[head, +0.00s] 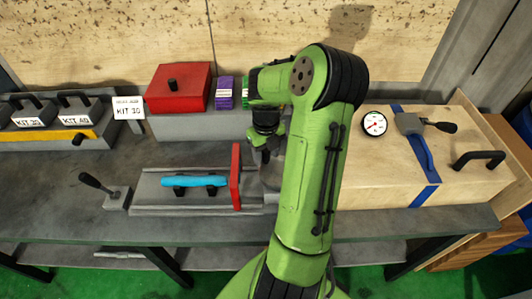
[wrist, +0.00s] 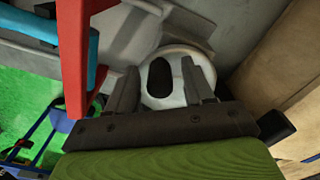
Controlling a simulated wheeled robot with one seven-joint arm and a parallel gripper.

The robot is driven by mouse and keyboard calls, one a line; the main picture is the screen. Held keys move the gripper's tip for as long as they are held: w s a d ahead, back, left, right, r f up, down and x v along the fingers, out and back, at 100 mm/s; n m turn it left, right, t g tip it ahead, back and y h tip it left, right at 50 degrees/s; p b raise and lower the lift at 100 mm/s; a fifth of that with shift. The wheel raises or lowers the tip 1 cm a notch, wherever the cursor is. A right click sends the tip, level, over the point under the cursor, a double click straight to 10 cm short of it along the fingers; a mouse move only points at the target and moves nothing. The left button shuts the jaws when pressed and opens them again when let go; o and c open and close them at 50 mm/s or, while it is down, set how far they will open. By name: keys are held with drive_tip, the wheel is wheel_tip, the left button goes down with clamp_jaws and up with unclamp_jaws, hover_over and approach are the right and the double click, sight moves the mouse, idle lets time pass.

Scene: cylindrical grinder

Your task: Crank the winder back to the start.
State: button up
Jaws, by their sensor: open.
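My gripper (head: 266,155) points down at the right end of the grey bench fixture (head: 150,200), just right of its upright red plate (head: 236,177). In the wrist view the two dark fingers (wrist: 162,88) stand apart. A pale round part (wrist: 177,100) with a dark oval on it shows between and beyond them; I cannot tell whether they touch it. It may be the winder, but I cannot tell for sure. In the head view my arm hides most of this spot. A light blue cylinder (head: 195,181) lies on black supports left of the red plate.
A black-handled lever (head: 97,184) stands at the fixture's left end. A red box (head: 178,88) and kit weights (head: 81,108) stand behind. At right is a wooden crate (head: 460,185) with a blue strap (head: 423,160), a gauge (head: 373,124) and handles. The bench front left is clear.

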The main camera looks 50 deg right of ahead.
clamp_jaws()
drive_tip(key=shift+a, duration=0.1)
